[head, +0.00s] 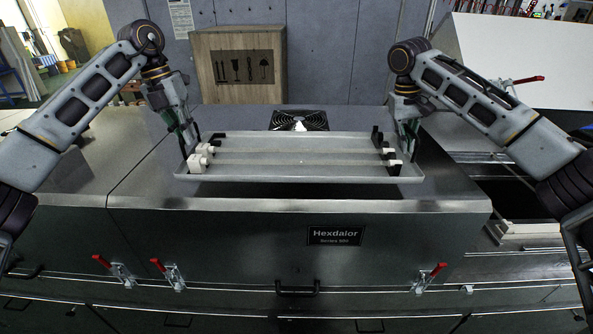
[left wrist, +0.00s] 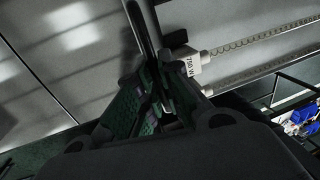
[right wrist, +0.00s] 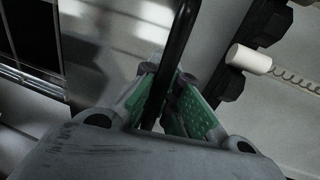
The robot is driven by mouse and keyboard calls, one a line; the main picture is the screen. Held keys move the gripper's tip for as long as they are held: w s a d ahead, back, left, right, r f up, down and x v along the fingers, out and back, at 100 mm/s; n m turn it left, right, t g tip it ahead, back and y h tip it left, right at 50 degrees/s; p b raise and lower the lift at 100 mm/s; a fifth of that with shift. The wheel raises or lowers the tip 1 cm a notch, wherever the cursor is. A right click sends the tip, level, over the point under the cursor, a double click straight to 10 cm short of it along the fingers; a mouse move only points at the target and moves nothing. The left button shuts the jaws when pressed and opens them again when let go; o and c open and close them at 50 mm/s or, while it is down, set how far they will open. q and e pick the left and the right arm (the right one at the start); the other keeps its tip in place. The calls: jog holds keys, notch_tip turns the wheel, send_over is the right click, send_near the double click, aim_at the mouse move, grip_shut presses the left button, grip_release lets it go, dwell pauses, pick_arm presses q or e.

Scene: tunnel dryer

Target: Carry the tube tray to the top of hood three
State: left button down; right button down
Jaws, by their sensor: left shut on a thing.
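The tube tray (head: 300,179) is a long, shallow grey tray with several tubes lying lengthwise, white end caps (head: 200,158) and black handles at both ends. It looks level over the top of the metal hood (head: 300,220) labelled "Hexdalor"; whether it touches that top is hard to tell. My left gripper (head: 187,140) is shut on the left handle, whose black bar (left wrist: 141,30) runs between the fingers. My right gripper (head: 408,140) is at the right handle; the green pads close around its black bar (right wrist: 181,40). No hood number is readable.
A black fan grille (head: 299,120) lies behind the tray, with a wooden crate (head: 238,65) further back. Red-handled latches (head: 168,272) line the hood's front. An open dark bay (head: 515,195) is at the right, below a raised pale panel (head: 520,55). Bare metal top continues left.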

aim_at(402, 153)
pick_arm(q)
jog(key=shift+s+a+r, duration=0.1)
pick_arm(e)
jog(key=shift+s+r, duration=0.1)
dwell(0.5)
